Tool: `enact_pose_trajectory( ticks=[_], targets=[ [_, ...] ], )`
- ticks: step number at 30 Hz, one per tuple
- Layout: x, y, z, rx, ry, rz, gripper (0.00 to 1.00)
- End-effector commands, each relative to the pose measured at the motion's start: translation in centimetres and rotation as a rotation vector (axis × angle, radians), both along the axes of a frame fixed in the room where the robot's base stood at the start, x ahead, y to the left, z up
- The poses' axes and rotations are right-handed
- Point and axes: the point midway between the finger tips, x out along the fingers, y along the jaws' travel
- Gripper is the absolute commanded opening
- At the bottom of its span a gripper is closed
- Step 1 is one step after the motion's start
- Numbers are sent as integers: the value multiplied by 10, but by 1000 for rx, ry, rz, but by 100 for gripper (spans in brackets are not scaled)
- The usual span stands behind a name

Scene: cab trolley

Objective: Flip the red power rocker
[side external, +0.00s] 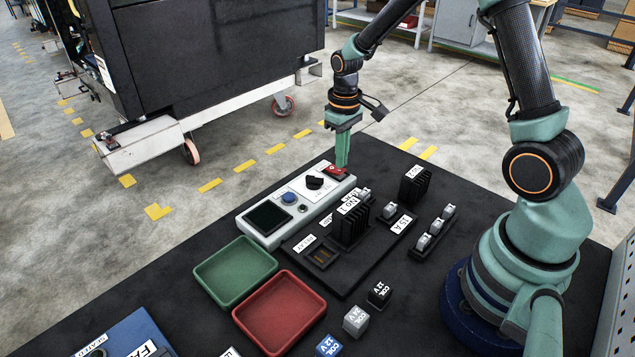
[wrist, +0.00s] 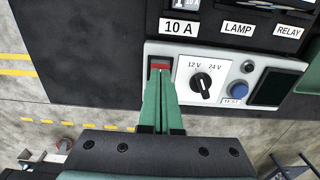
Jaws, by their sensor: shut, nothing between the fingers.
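The red power rocker (side external: 336,171) sits at the far end of the pale control box (side external: 262,229). It also shows in the wrist view (wrist: 159,64), partly covered by my fingertips. My gripper (side external: 342,168) is shut and empty, pointing down with its tips at the rocker. In the wrist view the green fingers (wrist: 160,76) reach the rocker's lower edge. I cannot tell whether they touch it or which way the rocker is tipped.
Beside the rocker are a black rotary knob (wrist: 201,82), a blue button (wrist: 238,91) and a dark screen (wrist: 275,88). A black fuse board (side external: 345,275), a green tray (side external: 235,272) and a red tray (side external: 280,312) lie nearer.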

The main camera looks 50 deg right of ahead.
Motion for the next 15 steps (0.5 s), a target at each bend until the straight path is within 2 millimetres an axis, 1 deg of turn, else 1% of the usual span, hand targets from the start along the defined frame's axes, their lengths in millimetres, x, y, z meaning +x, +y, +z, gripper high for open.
enact_pose_trajectory(
  ticks=[15],
  targets=[
    [0, 0, -9, 0, 1, 0, 0]
  ],
)
